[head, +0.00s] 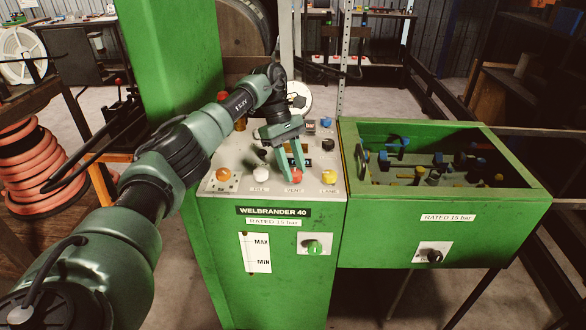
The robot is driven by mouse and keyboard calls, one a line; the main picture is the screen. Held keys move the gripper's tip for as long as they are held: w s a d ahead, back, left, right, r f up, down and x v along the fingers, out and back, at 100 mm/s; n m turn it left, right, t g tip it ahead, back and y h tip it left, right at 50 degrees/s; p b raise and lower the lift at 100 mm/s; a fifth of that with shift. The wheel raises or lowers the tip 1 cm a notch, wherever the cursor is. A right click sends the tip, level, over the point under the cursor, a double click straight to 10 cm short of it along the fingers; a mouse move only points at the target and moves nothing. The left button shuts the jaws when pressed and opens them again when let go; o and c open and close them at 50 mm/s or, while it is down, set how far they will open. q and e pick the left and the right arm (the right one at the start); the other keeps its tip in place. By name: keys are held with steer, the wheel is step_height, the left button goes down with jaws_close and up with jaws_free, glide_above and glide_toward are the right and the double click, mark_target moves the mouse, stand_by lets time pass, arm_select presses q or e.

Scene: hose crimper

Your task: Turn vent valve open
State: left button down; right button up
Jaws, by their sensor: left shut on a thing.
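The vent valve (296,178) is a small red knob above the label VENT on the grey top panel (243,150) of the green machine. My left gripper (293,176) reaches down over the panel from the left, and its green fingers are shut on the red knob. The fingers partly cover the knob, so I cannot tell how far it is turned. My right gripper is not in view.
An orange lamp (223,174) sits at the panel's left. An open green bin (447,200) with several fittings adjoins on the right.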

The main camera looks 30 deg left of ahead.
arm_select(q)
steer(key=shift+m, duration=0.3)
steer(key=c, duration=1)
jaws_free()
steer(key=v, duration=0.7)
steer(key=shift+r, duration=0.4)
steer(key=shift+w+a, duration=0.1)
steer(key=shift+a, duration=0.05)
